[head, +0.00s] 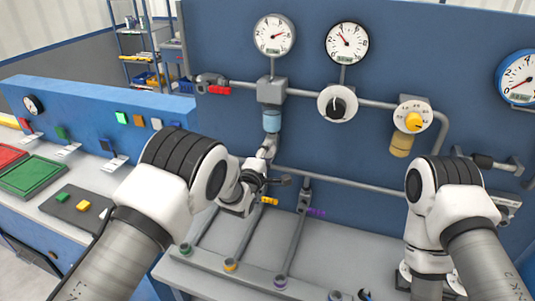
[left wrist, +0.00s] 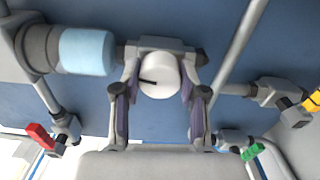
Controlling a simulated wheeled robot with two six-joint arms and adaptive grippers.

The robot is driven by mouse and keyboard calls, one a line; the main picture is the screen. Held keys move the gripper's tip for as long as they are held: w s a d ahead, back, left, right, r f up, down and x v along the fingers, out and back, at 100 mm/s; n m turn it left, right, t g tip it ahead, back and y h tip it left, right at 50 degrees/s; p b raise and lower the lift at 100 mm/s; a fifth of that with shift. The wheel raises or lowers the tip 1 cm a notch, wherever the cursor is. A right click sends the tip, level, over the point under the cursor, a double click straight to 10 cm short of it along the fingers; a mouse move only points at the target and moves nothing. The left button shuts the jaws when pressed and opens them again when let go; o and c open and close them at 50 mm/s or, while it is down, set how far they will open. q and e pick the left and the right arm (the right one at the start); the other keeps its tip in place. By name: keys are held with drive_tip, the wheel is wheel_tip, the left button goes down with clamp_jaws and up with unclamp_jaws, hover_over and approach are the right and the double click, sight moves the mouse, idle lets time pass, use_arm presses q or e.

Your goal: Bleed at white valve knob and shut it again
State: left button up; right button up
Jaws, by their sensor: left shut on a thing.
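The white knob (left wrist: 160,76) has a black line on its face and shows in the left wrist view, just right of a light-blue cylinder (left wrist: 87,50). My left gripper (left wrist: 160,88) has a finger on each side of the knob and is shut on it. In the head view my left gripper (head: 262,182) is at the pipework below the light-blue cylinder (head: 272,121), and the knob is hidden there. My right arm is at the right of the head view; its gripper does not show.
A red-handled valve (head: 218,90) and gauges, including a white-faced gauge (head: 274,35), are on the blue panel. A black knob (head: 337,104) and yellow knob (head: 413,121) lie to the right. In the left wrist view, a green handle (left wrist: 252,152) is at lower right.

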use_arm(q)
drive_tip(key=shift+n, duration=1.1)
drive_tip(key=o, duration=1.1)
drive_tip(key=shift+o, duration=0.2)
drive_tip(key=shift+a, duration=0.1)
drive_tip(key=shift+s, duration=0.1)
drive_tip(key=v, duration=1.1)
drive_tip(key=shift+s+a, duration=0.2)
drive_tip(key=shift+s, duration=0.1)
